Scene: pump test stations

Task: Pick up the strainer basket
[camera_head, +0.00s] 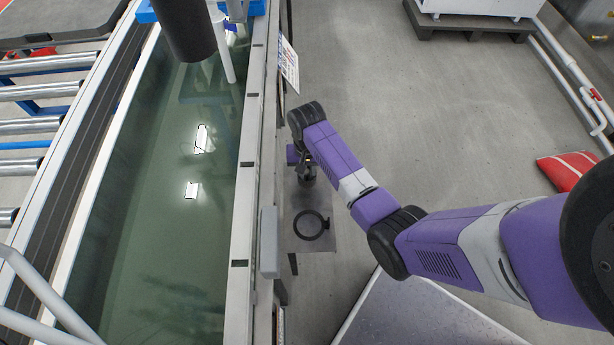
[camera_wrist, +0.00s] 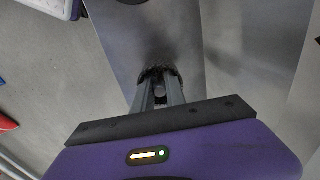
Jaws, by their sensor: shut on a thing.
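My gripper (camera_head: 304,160) points down over a small metal shelf beside the tank. In the wrist view its two grey fingers (camera_wrist: 159,92) are close together, shut on a small dark thing (camera_wrist: 157,73). This looks like the strainer basket, which shows in the head view as a dark shape (camera_head: 308,180) just under the gripper. The fingers and wrist hide much of it. I cannot tell whether it touches the shelf.
A black ring (camera_head: 311,224) with a small tab lies on the metal shelf (camera_head: 322,243), nearer than the gripper. The water tank (camera_head: 165,220) and its pale rim (camera_head: 248,150) are to the left. A grey box (camera_head: 269,242) sits at the rim. Open floor (camera_head: 420,120) lies right.

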